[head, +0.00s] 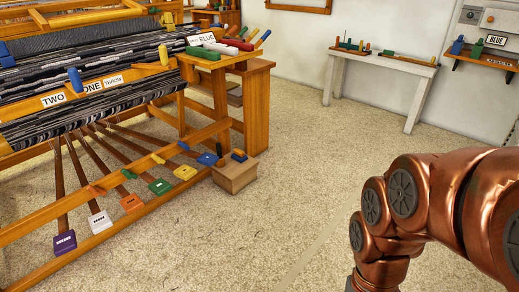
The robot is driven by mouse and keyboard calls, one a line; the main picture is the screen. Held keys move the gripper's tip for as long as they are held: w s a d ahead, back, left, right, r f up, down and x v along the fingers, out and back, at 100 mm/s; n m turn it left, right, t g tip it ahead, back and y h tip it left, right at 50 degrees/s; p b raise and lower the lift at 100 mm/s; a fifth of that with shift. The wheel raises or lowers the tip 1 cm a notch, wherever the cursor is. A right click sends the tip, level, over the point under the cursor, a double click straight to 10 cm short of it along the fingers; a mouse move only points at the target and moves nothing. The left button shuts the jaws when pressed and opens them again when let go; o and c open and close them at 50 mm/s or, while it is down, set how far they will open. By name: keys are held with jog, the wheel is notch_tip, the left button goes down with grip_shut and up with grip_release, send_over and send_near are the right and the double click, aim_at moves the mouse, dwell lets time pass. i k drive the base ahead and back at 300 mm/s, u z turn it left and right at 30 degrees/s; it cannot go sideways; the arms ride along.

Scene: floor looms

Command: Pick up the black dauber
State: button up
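I cannot make out a black dauber for certain in the head view. A small dark blue or black piece (239,156) lies on top of a wooden box (236,178) on the floor beside the loom, too small to identify. More small coloured pieces stand on the white table at the back, also too small to tell apart. My copper-coloured arm fills the right side of the view. My gripper is outside the picture, so its state does not show.
A wooden floor loom (165,135) with grey striped cloth and several coloured pedals takes up the left. A white table (385,65) stands by the back wall, and a wooden shelf (485,58) hangs at the upper right. The carpeted floor (310,150) between is clear.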

aim_at(218, 144)
jog(key=z, duration=0.75)
jog(key=i, duration=2.5)
jog(key=u, duration=3)
jog(key=i, duration=0.5)
jog(key=u, duration=0.1)
